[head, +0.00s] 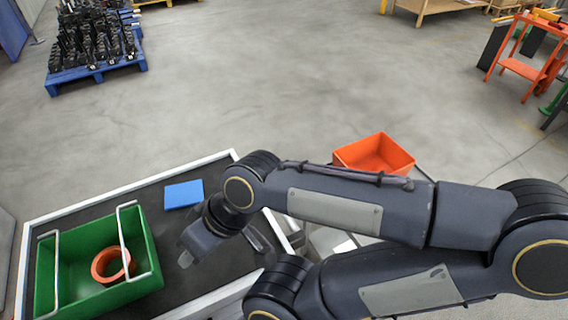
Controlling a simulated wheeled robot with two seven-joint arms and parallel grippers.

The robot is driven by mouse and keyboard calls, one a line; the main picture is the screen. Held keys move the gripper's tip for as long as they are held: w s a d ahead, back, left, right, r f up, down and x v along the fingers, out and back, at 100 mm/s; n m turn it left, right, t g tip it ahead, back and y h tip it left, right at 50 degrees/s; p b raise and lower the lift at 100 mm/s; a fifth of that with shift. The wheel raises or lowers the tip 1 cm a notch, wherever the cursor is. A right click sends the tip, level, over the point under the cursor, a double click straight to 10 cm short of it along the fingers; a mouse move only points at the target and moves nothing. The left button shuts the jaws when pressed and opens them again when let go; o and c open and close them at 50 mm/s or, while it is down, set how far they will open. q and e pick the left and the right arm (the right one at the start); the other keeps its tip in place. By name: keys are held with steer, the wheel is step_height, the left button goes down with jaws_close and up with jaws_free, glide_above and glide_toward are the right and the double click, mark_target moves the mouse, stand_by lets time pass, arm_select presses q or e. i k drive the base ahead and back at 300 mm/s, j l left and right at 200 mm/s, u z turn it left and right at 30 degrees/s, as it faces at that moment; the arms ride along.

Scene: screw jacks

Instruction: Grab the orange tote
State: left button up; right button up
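The orange tote (372,152) is an open box at right of centre in the head view, beyond my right arm. Its inside looks empty, and my arm hides its lower front. My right gripper (208,244) points down over the dark table top, well to the left of the tote and apart from it. I see no object held in it, but the gap between its fingers is not clear from this angle. My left gripper is not in view.
A green crate (152,282) with wire handles and an orange ring (97,268) in it stands on the white-edged dark table (150,197). A blue block (183,194) lies behind it. A blue pallet (97,75) of dark parts and an orange stand (520,68) are farther off. The floor between is clear.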

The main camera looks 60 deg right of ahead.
mark_target(377, 151)
steer(key=z, duration=2.95)
steer(key=i+l+u, duration=0.15)
steer(key=l, duration=0.2)
steer(key=i+l+u, duration=0.15)
steer(key=l, duration=0.2)
steer(key=i+l+u, duration=0.3)
steer(key=l, duration=0.45)
steer(key=u, duration=1.35)
steer(key=i+l, duration=0.05)
